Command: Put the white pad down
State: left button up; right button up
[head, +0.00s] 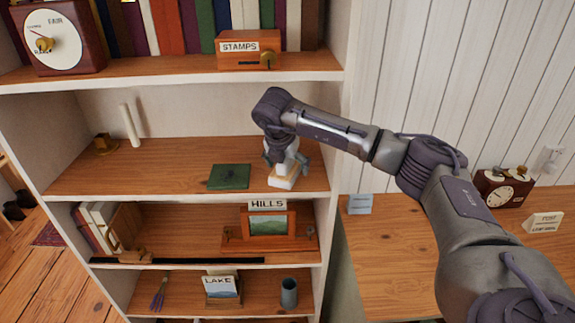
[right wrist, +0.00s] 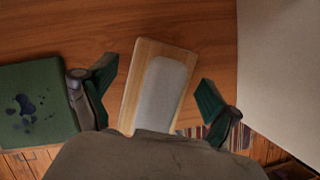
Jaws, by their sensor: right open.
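The white pad (head: 283,183) lies on the shelf board near its right end. In the right wrist view the pad (right wrist: 160,92) is a pale grey-white layer on a wooden block. My right gripper (head: 286,163) is above it, pointing down. In the right wrist view the fingers of my right gripper (right wrist: 155,92) are open, one on each side of the block, with a gap on both sides. My left gripper is not in view.
A green pad (head: 229,177) with dark stains lies just left on the same shelf (head: 180,172). A white candle-like stick (head: 130,125) stands farther left. The shelf's right side wall (right wrist: 285,70) is close to my right gripper. The board between stick and green pad is clear.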

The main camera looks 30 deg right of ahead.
jog(key=shift+r, duration=0.1)
jog(key=shift+a+r, duration=0.1)
jog(key=shift+s+a+r+b, duration=0.15)
jog(key=shift+r+b, duration=0.15)
jog(key=shift+b, duration=0.45)
jog(key=shift+s+a+r+b, duration=0.1)
jog(key=shift+s+a+b, duration=0.45)
jog(key=shift+s+a, duration=0.85)
jog(key=shift+s+a+b, duration=0.5)
jog(key=shift+s+a, duration=0.45)
jog(key=shift+a, duration=0.85)
jog(key=shift+s+a+r+b, duration=0.1)
jog(key=shift+s+a+b, duration=0.45)
jog(key=shift+s+a, duration=0.85)
jog(key=shift+w+a, duration=0.2)
